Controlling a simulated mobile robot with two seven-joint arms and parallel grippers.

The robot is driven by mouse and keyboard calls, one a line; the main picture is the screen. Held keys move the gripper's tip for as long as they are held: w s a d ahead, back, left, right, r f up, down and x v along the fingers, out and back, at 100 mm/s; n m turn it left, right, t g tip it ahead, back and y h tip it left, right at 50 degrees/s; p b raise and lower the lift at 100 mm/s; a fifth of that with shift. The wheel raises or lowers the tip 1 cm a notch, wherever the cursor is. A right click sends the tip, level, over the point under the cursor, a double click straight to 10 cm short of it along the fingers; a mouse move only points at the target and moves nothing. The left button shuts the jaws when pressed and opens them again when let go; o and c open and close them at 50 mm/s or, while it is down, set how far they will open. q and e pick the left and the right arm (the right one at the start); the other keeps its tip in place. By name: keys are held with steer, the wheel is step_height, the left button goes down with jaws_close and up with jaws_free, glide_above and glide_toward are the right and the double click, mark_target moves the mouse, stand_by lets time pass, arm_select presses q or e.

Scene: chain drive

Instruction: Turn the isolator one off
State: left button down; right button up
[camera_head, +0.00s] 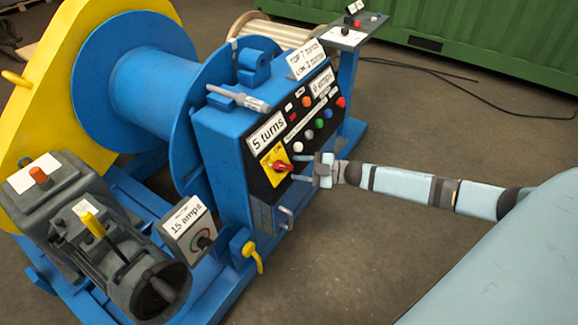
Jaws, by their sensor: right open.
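The isolator is a red rotary knob (283,167) on a yellow plate (271,160), low on the black front panel (258,185) of the blue control cabinet. The knob's red handle points right, toward my gripper. My right gripper (302,167) comes in from the right, its two fingers open and pointing at the knob. The fingertips are very close to the knob's right end; I cannot tell whether they touch it. My left gripper is not in view.
Coloured buttons (309,134) sit above and right of the knob. A metal handle (286,218) sticks out below the panel. A gauge box (188,229) and a grey motor unit (90,235) stand at lower left. The floor (400,120) right of the cabinet is mostly clear.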

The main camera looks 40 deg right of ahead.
steer(key=v, duration=1)
steer(key=shift+p, duration=0.45)
steer(key=shift+s+d, duration=0.1)
